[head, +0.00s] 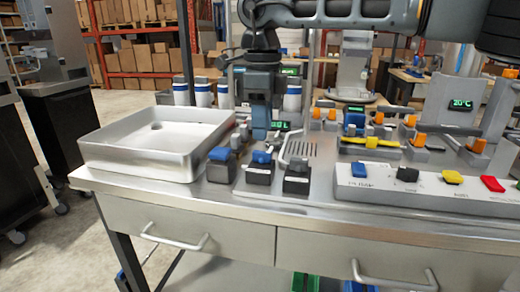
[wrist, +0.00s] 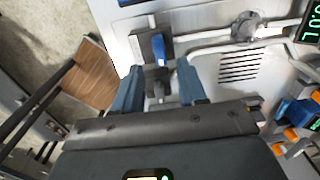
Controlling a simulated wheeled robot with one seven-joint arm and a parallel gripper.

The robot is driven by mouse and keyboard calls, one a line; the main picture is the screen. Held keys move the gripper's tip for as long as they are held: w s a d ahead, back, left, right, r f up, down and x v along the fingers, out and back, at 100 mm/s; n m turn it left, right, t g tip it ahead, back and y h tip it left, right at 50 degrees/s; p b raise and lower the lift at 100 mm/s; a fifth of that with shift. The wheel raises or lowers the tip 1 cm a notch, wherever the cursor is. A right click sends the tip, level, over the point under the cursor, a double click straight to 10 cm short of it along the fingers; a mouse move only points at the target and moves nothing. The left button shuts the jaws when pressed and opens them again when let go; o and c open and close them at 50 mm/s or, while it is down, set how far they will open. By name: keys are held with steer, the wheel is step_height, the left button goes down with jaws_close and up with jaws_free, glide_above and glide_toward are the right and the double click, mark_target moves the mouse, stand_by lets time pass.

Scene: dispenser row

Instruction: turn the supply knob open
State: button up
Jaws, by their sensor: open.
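My gripper (head: 260,134) points down over the left part of the metal counter, beside the shallow tray. In the wrist view its two blue fingers (wrist: 158,72) stand apart with a gap between them. A blue handle (wrist: 158,48) on a dark block shows just beyond the fingertips, roughly in line with the gap. I see no contact with it. In the head view small dark blocks with blue or grey tops (head: 261,160) stand below and in front of the gripper. Labels are too small to read, so I cannot tell which is the supply knob.
A metal tray (head: 140,166) stands at the left. A bent metal pipe with a round fitting (wrist: 246,26) and a slotted drain plate (wrist: 240,66) lie right of the fingers. A panel (head: 430,189) with coloured switches fills the right front. White-blue cups (head: 203,95) stand behind.

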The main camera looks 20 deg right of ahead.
mark_target(262, 152)
step_height(262, 152, down, 6)
steer(key=shift+r, duration=0.1)
stand_by(0.4)
jaws_close()
